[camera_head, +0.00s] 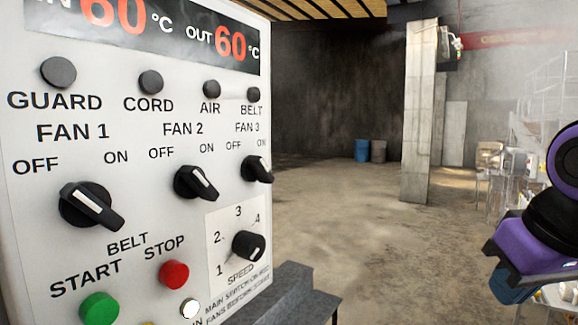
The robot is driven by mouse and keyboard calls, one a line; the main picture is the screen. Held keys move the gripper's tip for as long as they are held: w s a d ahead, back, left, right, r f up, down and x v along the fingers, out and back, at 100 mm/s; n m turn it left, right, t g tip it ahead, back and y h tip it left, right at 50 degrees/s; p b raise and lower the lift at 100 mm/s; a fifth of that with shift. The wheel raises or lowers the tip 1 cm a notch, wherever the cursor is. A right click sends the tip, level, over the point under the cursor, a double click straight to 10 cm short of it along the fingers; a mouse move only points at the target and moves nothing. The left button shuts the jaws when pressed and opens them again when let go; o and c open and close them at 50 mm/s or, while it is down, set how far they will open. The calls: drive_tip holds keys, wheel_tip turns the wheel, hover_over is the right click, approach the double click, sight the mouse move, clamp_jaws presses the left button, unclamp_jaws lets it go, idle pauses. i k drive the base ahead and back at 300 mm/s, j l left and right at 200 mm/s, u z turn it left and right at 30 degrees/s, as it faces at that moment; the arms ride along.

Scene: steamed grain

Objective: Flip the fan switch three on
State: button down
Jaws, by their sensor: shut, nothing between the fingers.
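The fan 3 switch (257,169) is a black rotary knob with a white mark, near the right edge of the white control panel (140,235). Its white mark leans to the upper left, towards the OFF label; the ON label stands at its upper right. Nothing touches it. Part of my purple and black arm shows at the right edge of the picture, well apart from the panel. The fingers of my gripper cannot be made out.
The similar fan 1 knob (87,206) and fan 2 knob (195,183) sit to the left. The speed knob (248,245), red stop button (174,274) and green start button (99,308) are below. Open floor (340,220) lies between the panel and my arm.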

sight(254, 169)
drive_tip(key=k+j+u, duration=0.15)
drive_tip(key=j, duration=0.5)
drive_tip(key=j+u, duration=0.2)
drive_tip(key=j, duration=0.5)
drive_tip(key=l+z, duration=0.1)
drive_tip(key=z, duration=0.4)
drive_tip(key=i+z, duration=0.1)
drive_tip(key=z, duration=0.35)
drive_tip(key=l+z, duration=0.1)
drive_tip(key=z, duration=0.4)
